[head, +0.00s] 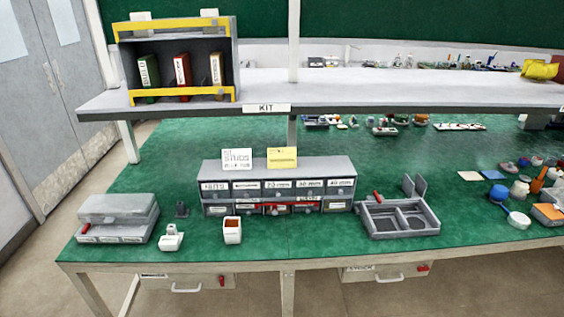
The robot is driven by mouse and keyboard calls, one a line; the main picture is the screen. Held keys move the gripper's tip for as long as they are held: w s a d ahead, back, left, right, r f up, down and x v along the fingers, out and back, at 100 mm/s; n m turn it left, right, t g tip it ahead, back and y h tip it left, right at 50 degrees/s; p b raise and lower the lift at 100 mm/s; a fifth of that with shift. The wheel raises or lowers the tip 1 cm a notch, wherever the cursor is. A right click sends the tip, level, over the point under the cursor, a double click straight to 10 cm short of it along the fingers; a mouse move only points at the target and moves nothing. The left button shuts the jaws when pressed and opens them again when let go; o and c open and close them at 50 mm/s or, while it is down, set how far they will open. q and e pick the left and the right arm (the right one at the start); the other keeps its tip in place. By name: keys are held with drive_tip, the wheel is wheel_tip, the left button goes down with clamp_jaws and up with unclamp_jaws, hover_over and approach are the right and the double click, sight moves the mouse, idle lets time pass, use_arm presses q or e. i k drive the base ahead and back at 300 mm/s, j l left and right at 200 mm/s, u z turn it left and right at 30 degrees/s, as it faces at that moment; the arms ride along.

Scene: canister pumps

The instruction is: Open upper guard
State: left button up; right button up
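A grey open-fronted case (229,57) stands on the raised shelf at the upper left. A yellow upper bar (172,24), which looks like the upper guard, runs across the top of its front. A yellow lower bar (185,92) runs across the bottom of the front. Between them stand a green labelled item (148,75), a red one (182,72) and a tan one (216,70). Two small pale tabs show on top of the case. Neither of my grippers is in view.
Below, a green bench (130,190) holds a grey drawer unit (278,170), a grey lidded box (118,218), a divided tray (400,220) and a small white cup (232,233). Small clutter lies at right.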

sight(224, 21)
drive_tip(key=i+j, duration=1.75)
